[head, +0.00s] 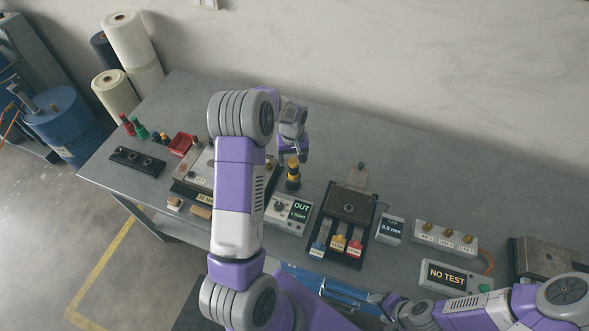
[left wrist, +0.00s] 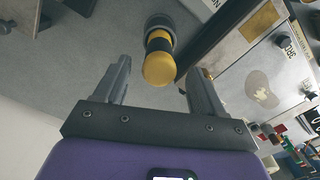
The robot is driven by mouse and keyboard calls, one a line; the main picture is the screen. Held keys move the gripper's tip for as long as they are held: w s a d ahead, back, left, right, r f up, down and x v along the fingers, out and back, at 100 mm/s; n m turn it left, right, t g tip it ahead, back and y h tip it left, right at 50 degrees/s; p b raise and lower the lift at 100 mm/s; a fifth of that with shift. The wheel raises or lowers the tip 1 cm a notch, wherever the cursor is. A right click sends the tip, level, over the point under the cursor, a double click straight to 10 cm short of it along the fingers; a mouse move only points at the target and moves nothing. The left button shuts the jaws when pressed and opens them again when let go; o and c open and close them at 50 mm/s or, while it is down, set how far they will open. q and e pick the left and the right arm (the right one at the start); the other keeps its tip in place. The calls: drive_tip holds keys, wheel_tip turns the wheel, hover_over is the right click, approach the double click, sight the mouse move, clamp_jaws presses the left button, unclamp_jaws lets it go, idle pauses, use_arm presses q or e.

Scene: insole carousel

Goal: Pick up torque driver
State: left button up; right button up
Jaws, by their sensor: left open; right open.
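The torque driver, black with yellow bands and a yellow end, stands upright on the grey table in the head view (head: 293,180), beside the OUT box. In the left wrist view, the driver (left wrist: 158,45) shows with its yellow end toward the camera, around the gap between the fingertips. My left gripper (head: 299,158) points down just above the driver; it also shows in the left wrist view (left wrist: 163,66), open with nothing held. My right gripper (head: 398,312) is low at the table's front edge, away from the driver; its fingers are hard to make out.
The OUT box (head: 288,213) stands just in front of the driver. A dark fixture (head: 320,240) with coloured tags is to the right, then a NO TEST display (head: 455,276). My left arm partly hides a panel at left. Behind the driver the table is clear.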

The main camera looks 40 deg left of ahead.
use_arm(q)
drive_tip(key=shift+d+f, duration=0.1)
drive_tip(key=shift+f, duration=1.75)
drive_tip(key=c, duration=1.2)
wheel_tip(320, 180, up, 10)
drive_tip(key=shift+r, duration=0.1)
drive_tip(key=shift+c, duration=0.3)
